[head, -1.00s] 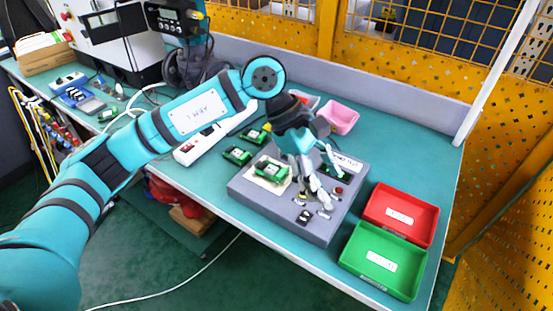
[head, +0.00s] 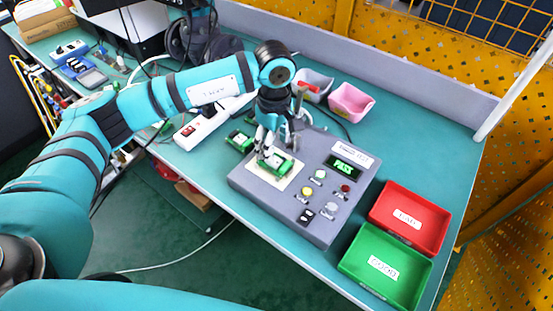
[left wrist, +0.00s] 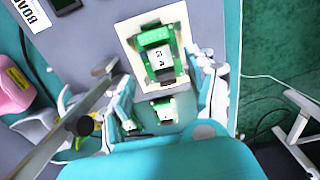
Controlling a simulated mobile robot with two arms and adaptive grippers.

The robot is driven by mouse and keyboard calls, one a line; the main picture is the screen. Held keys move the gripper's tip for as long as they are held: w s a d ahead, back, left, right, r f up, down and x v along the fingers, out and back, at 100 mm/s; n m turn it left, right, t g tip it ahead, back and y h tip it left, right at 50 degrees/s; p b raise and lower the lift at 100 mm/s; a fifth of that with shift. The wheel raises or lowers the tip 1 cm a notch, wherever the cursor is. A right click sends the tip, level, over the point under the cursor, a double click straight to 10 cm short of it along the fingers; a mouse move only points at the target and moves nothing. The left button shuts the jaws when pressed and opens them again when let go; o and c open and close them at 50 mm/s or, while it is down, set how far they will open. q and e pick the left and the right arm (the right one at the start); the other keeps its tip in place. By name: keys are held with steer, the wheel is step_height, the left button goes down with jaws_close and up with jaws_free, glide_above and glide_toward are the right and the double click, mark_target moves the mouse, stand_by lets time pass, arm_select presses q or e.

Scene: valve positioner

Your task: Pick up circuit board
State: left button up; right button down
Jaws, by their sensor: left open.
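A green circuit board (head: 283,165) lies on the pale square pad (head: 287,182) of the grey test box (head: 318,232). In the left wrist view the same board (left wrist: 157,60) shows just beyond my fingers, on its pad. My right gripper is not in view.
Another green board (head: 240,140) lies behind the box. The box has a display (head: 343,166) reading PASS and several buttons. A red tray (head: 410,190) and a green tray (head: 352,262) stand at right. A pink bin (head: 351,102) and a white power strip (head: 200,132) are behind.

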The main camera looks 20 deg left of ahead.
mark_target(275, 163)
arm_select(q)
steer(key=shift+f, duration=0.5)
steer(key=f+p, duration=0.1)
steer(key=f, duration=0.1)
steer(key=f+p, duration=0.1)
steer(key=f, duration=0.1)
steer(key=shift+a+f, duration=0.2)
steer(key=shift+f, duration=0.25)
steer(key=c, duration=0.9)
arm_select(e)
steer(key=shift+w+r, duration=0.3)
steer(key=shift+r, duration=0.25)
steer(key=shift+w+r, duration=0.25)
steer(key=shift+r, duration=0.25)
arm_select(q)
steer(key=shift+r, duration=0.15)
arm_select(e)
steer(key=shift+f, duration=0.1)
